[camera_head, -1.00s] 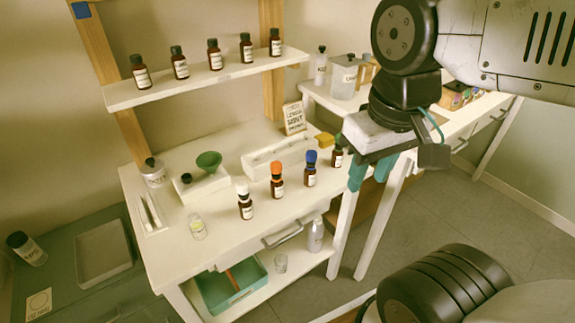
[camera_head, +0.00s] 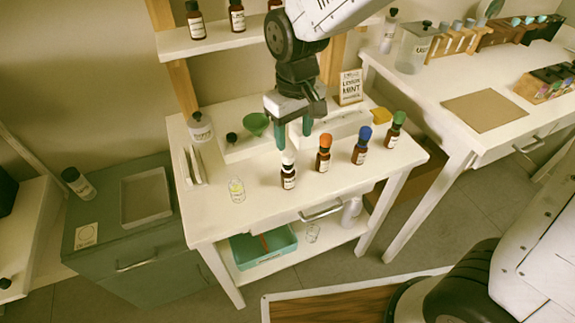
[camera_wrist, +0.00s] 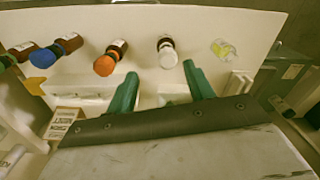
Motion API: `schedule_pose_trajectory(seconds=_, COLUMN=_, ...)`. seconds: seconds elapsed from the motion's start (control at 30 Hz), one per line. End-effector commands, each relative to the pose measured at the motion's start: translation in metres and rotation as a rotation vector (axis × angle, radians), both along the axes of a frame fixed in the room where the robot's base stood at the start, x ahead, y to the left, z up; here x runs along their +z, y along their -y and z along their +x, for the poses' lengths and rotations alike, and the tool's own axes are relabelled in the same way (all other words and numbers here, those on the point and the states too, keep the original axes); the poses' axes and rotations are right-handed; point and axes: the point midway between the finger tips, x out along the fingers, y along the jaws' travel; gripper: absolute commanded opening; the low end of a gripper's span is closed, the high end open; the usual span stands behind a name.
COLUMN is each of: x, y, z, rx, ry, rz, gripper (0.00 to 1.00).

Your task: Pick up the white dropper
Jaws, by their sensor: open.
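The white dropper (camera_head: 289,157) tops a small brown bottle (camera_head: 288,177) with a pale label, upright on the white table (camera_head: 215,213). In the wrist view the white dropper (camera_wrist: 167,58) shows at the upper middle, beyond my fingertips and between their lines. My gripper (camera_head: 294,133) is open and empty, with green fingers pointing down, above and just behind the white-topped bottle in the head view. In the wrist view my gripper (camera_wrist: 157,72) has its two green fingers apart, with nothing between them.
Bottles with orange (camera_head: 325,140), blue (camera_head: 365,132) and green (camera_head: 399,117) tops stand to the right in a row. A small clear glass (camera_head: 237,190) stands to the left. A green funnel (camera_head: 256,123) and a lemon mint sign (camera_head: 350,87) stand behind.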

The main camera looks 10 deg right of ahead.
Motion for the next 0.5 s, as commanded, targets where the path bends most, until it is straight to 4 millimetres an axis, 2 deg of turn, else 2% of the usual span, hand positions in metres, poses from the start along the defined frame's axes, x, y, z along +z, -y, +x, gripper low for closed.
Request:
schedule_pose_trajectory(seconds=0.13, x=-0.015, y=-0.012, z=0.003, rx=0.024, ry=-0.005, rz=-0.003, gripper=0.53)
schedule_pose_trajectory(seconds=0.5, x=-0.061, y=-0.013, z=0.001, rx=0.024, ry=-0.009, rz=-0.004, gripper=0.53)
